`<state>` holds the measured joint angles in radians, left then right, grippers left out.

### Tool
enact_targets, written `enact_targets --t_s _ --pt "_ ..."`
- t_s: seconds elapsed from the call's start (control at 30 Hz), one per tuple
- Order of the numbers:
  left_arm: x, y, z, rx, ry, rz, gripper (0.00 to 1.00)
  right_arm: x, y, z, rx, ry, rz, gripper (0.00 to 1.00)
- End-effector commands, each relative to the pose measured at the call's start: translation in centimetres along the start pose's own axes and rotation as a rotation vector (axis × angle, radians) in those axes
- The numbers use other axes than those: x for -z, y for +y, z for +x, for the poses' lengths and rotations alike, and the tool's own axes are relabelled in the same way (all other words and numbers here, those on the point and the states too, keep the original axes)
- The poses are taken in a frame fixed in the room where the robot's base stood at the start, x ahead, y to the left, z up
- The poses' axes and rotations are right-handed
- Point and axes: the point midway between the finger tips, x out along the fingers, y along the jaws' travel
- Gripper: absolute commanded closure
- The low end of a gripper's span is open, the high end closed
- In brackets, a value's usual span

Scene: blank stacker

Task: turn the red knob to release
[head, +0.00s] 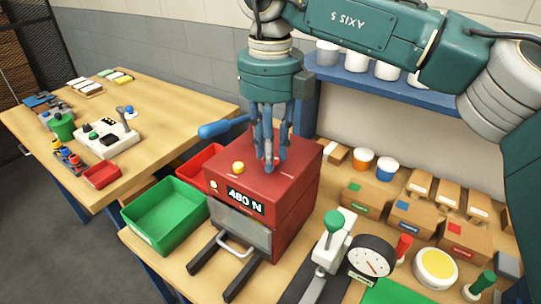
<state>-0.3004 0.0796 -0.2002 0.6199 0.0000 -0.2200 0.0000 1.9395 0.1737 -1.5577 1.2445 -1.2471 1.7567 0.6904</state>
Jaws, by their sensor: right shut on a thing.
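A red box-shaped machine (297,183) with a display reading 480 N stands on the near table. My right gripper (270,166) points straight down onto its top, with its fingers closed together. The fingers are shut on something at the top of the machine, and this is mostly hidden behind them. By its place it looks to be the red knob, but I cannot make out its shape or how far it is turned. A yellow button (238,168) sits on the machine's top to the left of the fingers. My left gripper is not in view.
A blue lever handle (222,128) sticks out left beside the gripper. A green bin (166,213) and a red bin (196,165) stand left of the machine. A green-knobbed press (333,240), a dial gauge (372,257) and several cardboard boxes (413,219) crowd the right.

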Motion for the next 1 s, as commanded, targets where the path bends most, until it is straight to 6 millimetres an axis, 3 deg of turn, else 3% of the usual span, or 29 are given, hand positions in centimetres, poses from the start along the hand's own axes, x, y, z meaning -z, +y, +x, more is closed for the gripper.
enact_targets --t_s 0.4,0.97,1.0 --pt "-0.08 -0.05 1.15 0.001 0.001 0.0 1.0 -0.1 -0.04 -0.12 0.0 -0.005 0.203 1.0" --pt "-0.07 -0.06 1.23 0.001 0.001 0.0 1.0 -0.11 -0.06 -0.2 -0.001 -0.005 0.236 1.0" --pt "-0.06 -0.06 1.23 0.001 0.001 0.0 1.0 -0.1 -0.06 -0.2 -0.001 -0.005 0.236 0.72"
